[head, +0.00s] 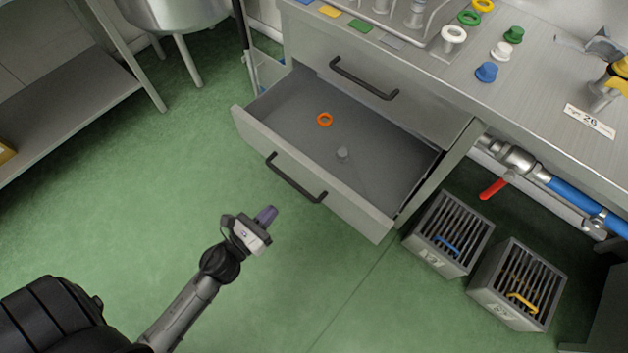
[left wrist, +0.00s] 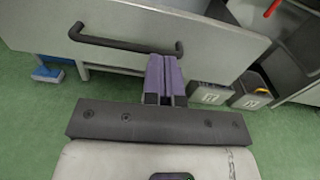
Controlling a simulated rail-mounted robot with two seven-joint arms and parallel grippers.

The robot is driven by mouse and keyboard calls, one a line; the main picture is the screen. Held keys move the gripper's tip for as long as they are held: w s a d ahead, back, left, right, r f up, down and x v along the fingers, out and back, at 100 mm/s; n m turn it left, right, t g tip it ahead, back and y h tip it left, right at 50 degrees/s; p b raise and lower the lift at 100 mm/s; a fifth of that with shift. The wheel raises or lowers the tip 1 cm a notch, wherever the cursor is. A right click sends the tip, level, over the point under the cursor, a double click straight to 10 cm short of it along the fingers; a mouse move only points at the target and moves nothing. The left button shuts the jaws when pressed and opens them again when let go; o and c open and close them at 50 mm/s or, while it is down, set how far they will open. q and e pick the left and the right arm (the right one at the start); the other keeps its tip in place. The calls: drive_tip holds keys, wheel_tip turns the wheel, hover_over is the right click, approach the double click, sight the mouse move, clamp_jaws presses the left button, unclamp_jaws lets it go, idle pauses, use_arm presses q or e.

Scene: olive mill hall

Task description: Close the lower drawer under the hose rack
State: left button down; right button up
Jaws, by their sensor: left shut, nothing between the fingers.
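The lower drawer (head: 316,205) stands pulled out from the steel cabinet, with a black bar handle (head: 296,179) on its front. My right gripper is not in view.
Two slatted grey crates (head: 448,232) (head: 516,284) stand on the floor right of the drawer. A red valve lever (head: 494,188) and a blue pipe (head: 575,194) run under the worktop. Green floor left of the drawer is clear.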

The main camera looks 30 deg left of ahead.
use_arm(q)
drive_tip(key=b, duration=0.2)
approach(313, 173)
drive_tip(key=shift+m, duration=0.4)
drive_tip(key=w, duration=0.5)
drive_tip(key=shift+w+d+r, duration=0.1)
drive_tip(key=shift+w+d, duration=0.25)
drive_tip(key=shift+w, duration=0.95)
